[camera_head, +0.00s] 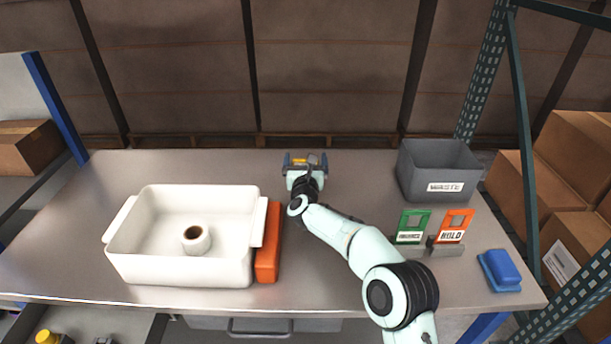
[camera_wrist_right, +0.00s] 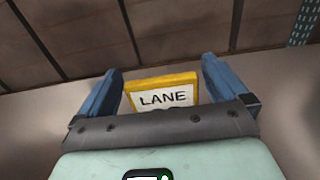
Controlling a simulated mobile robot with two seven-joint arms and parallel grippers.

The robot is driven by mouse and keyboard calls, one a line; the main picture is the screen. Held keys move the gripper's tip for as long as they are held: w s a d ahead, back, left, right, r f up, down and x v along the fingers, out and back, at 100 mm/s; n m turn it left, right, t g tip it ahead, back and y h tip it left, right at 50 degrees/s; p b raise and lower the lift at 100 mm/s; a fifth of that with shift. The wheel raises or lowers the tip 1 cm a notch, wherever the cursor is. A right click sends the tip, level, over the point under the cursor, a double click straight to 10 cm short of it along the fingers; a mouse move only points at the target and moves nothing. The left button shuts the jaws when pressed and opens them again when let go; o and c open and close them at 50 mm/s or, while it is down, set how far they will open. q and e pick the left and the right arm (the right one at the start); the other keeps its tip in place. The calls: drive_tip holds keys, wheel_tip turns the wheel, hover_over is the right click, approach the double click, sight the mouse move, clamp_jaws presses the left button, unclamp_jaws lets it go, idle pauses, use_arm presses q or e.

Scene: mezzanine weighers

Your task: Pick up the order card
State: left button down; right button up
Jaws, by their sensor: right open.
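A yellow-framed card with a white face reading LANE (camera_wrist_right: 162,95) stands between the fingers of my right gripper (camera_wrist_right: 160,72) in the right wrist view. Gaps show between the card and both blue fingers, and its lower edge is hidden behind the gripper body. In the head view my right gripper (camera_head: 305,158) is open at the back middle of the table, with a bit of the yellow card (camera_head: 300,161) showing between its fingers. A green card (camera_head: 412,224) and an orange card reading HOLD (camera_head: 454,225) stand in holders at the right. My left gripper is out of view.
A white tub (camera_head: 185,270) holding a white cup (camera_head: 196,240) stands at the left, with an orange block (camera_head: 268,250) beside it. A grey WASTE bin (camera_head: 438,172) is at the back right, a blue block (camera_head: 500,268) at the front right. The steel table (camera_head: 340,285) is bare at front middle.

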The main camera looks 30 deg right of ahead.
drive_tip(key=shift+w, duration=0.1)
drive_tip(key=c, duration=1.2)
